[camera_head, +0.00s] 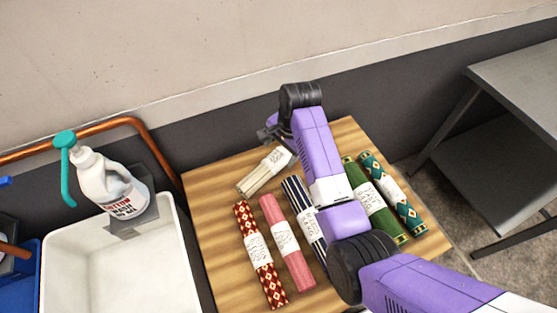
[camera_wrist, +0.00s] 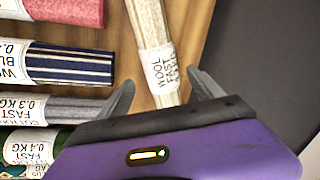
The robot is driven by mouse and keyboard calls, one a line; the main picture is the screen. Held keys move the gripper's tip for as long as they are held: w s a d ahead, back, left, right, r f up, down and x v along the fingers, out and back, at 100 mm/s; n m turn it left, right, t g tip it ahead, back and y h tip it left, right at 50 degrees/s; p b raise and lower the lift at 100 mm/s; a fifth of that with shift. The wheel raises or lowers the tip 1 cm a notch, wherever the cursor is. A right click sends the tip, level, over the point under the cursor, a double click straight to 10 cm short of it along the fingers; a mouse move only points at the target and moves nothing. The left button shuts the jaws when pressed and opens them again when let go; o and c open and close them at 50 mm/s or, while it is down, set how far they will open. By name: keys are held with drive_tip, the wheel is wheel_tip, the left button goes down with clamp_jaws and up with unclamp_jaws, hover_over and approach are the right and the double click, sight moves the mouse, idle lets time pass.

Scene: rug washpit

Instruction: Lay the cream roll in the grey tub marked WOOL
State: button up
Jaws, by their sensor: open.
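The cream roll (camera_head: 254,183) lies at the back left of the wooden board, with a white paper label around it. In the wrist view the cream roll (camera_wrist: 148,22) runs away from between my fingers, and its label reads WOOL FAST. My gripper (camera_wrist: 161,80) is open, one finger on each side of the labelled end. In the head view my gripper (camera_head: 271,134) is at the far side of the board, partly hidden by my arm. No grey tub marked WOOL shows in either view.
Beside the cream roll lie red patterned (camera_head: 245,222), pink (camera_head: 270,214), navy striped (camera_head: 293,190), green (camera_head: 356,182) and teal (camera_head: 377,171) rolls. A white basin (camera_head: 62,258) stands left, with a pump jug (camera_head: 95,177) behind it. A grey table (camera_head: 520,85) stands right.

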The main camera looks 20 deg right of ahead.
sight(278, 157)
drive_tip(key=shift+d+x, duration=0.15)
drive_tip(key=shift+x, duration=1.4)
drive_tip(key=shift+d+x, duration=0.1)
drive_tip(key=shift+x, duration=1.45)
drive_tip(key=shift+w, duration=0.1)
drive_tip(key=c, duration=1.6)
clamp_jaws()
drive_tip(key=shift+r, duration=0.15)
